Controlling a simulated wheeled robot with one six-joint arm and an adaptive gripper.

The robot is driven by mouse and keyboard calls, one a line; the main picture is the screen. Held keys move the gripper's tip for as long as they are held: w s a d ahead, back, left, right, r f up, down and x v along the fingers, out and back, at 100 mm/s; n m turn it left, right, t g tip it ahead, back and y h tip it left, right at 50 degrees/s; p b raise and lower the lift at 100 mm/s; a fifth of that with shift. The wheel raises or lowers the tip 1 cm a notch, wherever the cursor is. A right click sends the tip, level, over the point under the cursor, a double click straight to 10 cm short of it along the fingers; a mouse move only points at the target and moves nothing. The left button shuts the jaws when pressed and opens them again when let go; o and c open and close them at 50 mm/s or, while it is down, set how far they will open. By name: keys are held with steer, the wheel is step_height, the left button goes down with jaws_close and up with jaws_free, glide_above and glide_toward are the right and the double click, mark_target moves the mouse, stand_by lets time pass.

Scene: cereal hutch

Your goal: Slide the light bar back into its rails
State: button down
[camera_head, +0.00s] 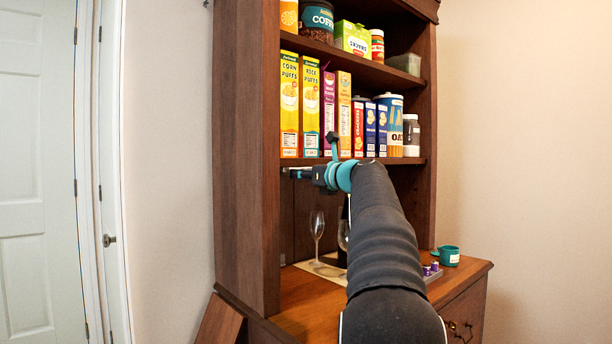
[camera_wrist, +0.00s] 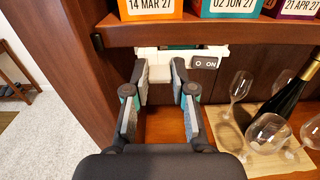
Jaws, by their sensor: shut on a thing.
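The light bar (camera_wrist: 158,54) is a white strip with a grey ON switch label at its right end, in the wrist view just under the front edge of the shelf. My gripper (camera_wrist: 160,76) has its two fingers on either side of a white block on the bar and is shut on it. In the head view, my gripper (camera_head: 320,175) is just under the cereal shelf near the left side panel, and only a small part of the bar shows there. The rails cannot be made out clearly; the shelf edge hides the underside.
Cereal boxes (camera_head: 290,105) stand on the shelf (camera_head: 300,161) above my gripper. Wine glasses (camera_wrist: 268,132) and a dark bottle (camera_wrist: 290,100) stand below right on a pale mat. The hutch's side panel (camera_wrist: 70,60) is close on the left. A teal cup (camera_head: 447,256) is on the counter.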

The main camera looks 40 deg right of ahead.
steer(key=shift+w+a, duration=0.1)
steer(key=shift+w, duration=0.95)
steer(key=c, duration=0.6)
jaws_free()
steer(key=shift+s, duration=0.6)
steer(key=s, duration=0.2)
steer(key=s+b, duration=0.1)
steer(key=s, duration=0.1)
steer(key=shift+d+b, duration=0.2)
steer(key=shift+b, duration=0.1)
steer(key=shift+w, duration=0.1)
